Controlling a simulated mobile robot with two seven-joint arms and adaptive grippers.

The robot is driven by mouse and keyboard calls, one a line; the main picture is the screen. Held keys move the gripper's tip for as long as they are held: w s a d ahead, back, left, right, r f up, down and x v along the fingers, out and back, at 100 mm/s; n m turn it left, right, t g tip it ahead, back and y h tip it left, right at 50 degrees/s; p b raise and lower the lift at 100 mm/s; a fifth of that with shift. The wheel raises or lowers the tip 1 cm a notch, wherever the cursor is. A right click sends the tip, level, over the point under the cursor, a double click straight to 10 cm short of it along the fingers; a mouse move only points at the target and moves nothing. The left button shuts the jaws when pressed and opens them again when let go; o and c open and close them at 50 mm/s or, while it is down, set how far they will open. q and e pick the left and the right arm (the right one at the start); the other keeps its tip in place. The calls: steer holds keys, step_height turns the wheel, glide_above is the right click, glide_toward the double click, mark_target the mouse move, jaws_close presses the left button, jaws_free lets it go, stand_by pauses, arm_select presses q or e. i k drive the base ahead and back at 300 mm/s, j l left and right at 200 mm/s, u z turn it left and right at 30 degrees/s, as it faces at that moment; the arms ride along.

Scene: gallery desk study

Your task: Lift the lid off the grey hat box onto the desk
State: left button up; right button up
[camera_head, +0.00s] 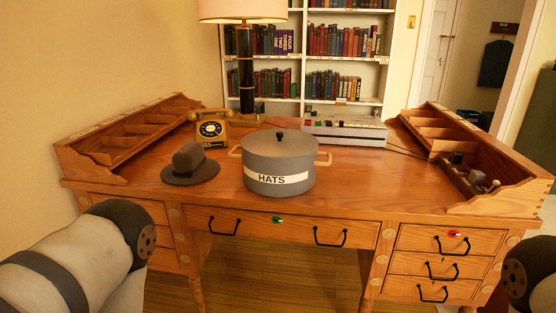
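The grey hat box (278,178) stands upright on the wooden desk (350,180), near the middle. It is round, with a white "HATS" label and wooden side handles. Its grey lid (280,144) sits on top and has a small black knob (279,136). My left arm shows at the lower left and part of my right arm at the lower right edge. Neither gripper's fingers are in view. Both arms are apart from the box and in front of the desk.
A grey felt hat (191,165) lies left of the box. Behind are a yellow telephone (213,130), a tall lamp (245,70) and a grey switch console (343,130). Wooden organisers stand at the left (75,165) and right (500,203). The desktop right of the box is clear.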

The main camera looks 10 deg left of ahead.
mark_target(273, 144)
steer(key=i+j+z, duration=0.25)
steer(key=j, duration=0.2)
steer(key=i+j+z, duration=0.1)
steer(key=j+z, duration=0.15)
steer(key=j, duration=0.2)
steer(key=i+j+z, duration=0.1)
steer(key=j+z, duration=0.15)
steer(key=j, duration=0.25)
steer(key=j+z, duration=0.25)
steer(key=j, duration=0.25)
